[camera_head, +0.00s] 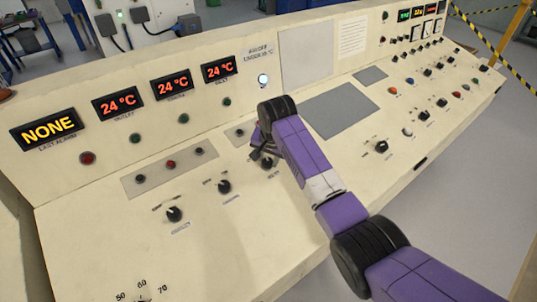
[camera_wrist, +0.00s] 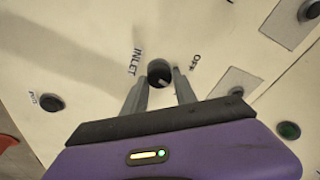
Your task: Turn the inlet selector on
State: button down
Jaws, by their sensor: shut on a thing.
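The inlet selector is a small black round knob (camera_wrist: 159,70) on the cream panel, between the labels INLET and OFF in the wrist view. A light pointer mark shows on it, but its exact setting is hard to read. My gripper (camera_wrist: 160,80) has a grey finger on each side of the knob and is shut on it. In the head view, my gripper (camera_head: 262,157) is down at the sloped panel, and the knob (camera_head: 268,164) is partly hidden by the fingers and wrist.
Other black knobs (camera_head: 224,187) and (camera_head: 174,214) stand to the left on the same panel. A grey plate with small buttons (camera_head: 170,166) lies behind them. Displays (camera_head: 118,104) line the upright back panel. A flat grey plate (camera_head: 342,112) lies right of my wrist.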

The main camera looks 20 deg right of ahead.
jog(key=shift+m, duration=1.2)
jog(key=shift+p, duration=0.3)
jog(key=c, duration=1)
grip_release()
jog(key=v, duration=0.8)
jog(key=shift+w+b, duration=0.15)
jog(key=shift+b, duration=0.3)
